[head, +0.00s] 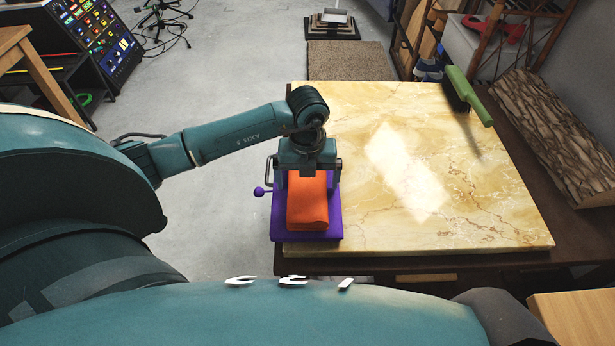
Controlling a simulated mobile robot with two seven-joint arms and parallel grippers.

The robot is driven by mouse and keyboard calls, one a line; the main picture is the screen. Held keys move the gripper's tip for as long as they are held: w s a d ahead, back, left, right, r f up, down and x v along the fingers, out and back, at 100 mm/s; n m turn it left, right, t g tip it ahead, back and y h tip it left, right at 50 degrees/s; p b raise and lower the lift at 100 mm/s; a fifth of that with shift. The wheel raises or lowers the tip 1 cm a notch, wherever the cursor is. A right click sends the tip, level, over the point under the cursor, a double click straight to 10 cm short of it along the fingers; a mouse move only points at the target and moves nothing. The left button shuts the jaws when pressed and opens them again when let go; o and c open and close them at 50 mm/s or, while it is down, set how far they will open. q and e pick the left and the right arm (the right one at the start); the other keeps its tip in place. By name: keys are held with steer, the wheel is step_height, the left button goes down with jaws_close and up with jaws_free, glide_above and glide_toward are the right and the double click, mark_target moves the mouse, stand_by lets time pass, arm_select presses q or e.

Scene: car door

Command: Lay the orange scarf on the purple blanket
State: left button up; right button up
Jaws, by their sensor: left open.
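The orange scarf (307,209) is a folded block. It lies on top of the purple blanket (334,219), within the part of its outline that I can see. The purple blanket is folded flat at the left front corner of the marble table top. My left gripper (307,172) is open and is directly above the far end of the scarf, pointing down. Its fingertips are hard to see, and I cannot tell whether they touch the scarf. The far part of the scarf and blanket is hidden under the gripper. My right gripper is not in view.
The yellow marble table top (470,215) is mostly clear to the right. A green-handled brush (468,96) is at its far right corner. A bark-like log block (555,135) lies at the right. A small purple ball (259,191) sticks out left of the gripper.

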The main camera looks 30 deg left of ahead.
arm_select(q)
steer(key=shift+r, duration=0.1)
step_height(320, 180, up, 12)
stand_by(0.5)
stand_by(0.4)
